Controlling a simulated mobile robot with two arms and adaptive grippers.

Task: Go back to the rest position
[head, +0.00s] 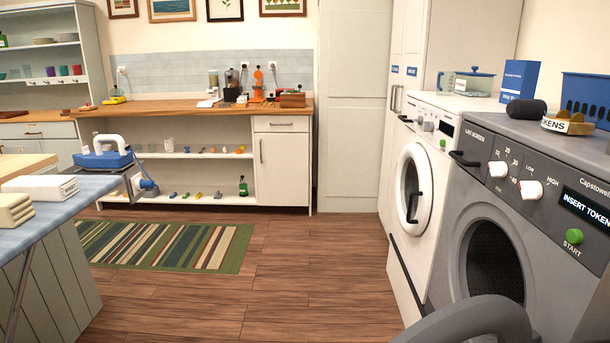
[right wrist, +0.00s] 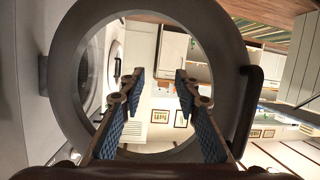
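My right gripper (right wrist: 161,82) shows in the right wrist view, its two blue-padded fingers apart with nothing between them. A thick grey ring (right wrist: 68,75) surrounds the fingers in that picture; it looks like the open round door of the grey token machine. I cannot tell whether the gripper touches it. In the head view, part of this dark grey ring (head: 475,322) shows at the bottom edge. The grey machine (head: 455,215) stands at the right with its drum opening uncovered. Neither gripper shows in the head view. My left gripper is not in view.
A white washer (head: 401,265) with a shut round door stands beyond the grey machine. An ironing board (head: 62,208) with white and cream stacks is at the left. A striped rug (head: 165,246) lies before the wooden counter (head: 185,108). The middle floor is clear.

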